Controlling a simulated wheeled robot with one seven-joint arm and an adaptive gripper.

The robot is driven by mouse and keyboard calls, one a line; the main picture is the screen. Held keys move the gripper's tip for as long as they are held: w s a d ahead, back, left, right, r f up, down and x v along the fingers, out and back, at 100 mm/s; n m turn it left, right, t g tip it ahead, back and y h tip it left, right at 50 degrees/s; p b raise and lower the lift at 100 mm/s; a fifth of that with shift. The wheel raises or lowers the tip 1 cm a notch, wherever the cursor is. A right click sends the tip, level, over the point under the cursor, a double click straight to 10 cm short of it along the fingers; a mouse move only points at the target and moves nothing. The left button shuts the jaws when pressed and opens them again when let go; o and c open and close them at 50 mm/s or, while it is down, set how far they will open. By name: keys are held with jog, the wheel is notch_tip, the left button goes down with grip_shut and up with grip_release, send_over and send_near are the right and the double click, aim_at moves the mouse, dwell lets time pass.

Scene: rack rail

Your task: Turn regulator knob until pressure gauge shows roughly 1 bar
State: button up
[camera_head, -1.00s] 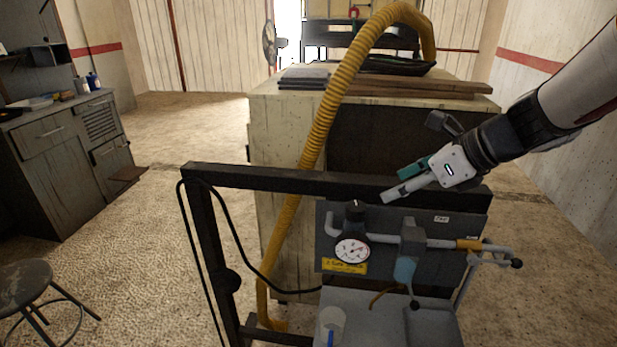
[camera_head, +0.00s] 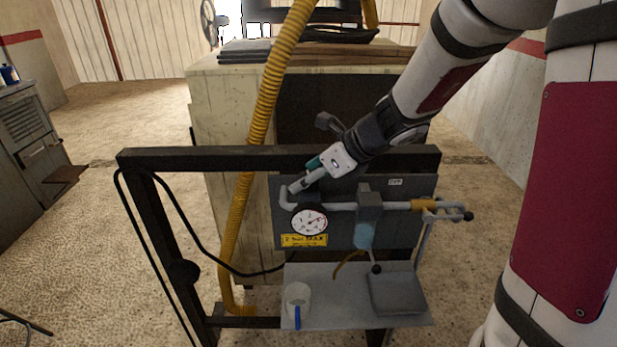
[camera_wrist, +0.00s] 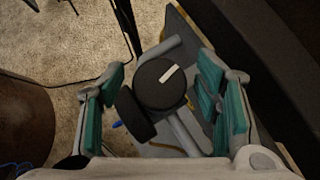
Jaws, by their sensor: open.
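The round black regulator knob (camera_wrist: 160,84) with a white mark on top shows in the wrist view, between my spread fingers. My gripper (camera_wrist: 160,76) is open, with a teal-padded finger on each side of the knob; I see no clear contact. In the head view my gripper (camera_head: 301,182) is over the knob's place on the pipe and largely hides it. The pressure gauge (camera_head: 309,221) is a white round dial just below, facing the head camera. Its needle is too small to read surely. In the wrist view the gauge shows only as a dark edge-on disc (camera_wrist: 132,115).
A dark rack rail (camera_head: 210,158) runs behind the gripper. The grey panel (camera_head: 410,225) carries a pipe, a blue-bowled filter (camera_head: 364,236) and a yellow label (camera_head: 304,241). A yellow hose (camera_head: 262,120) passes left.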

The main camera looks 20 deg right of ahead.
jog(key=c, duration=1.2)
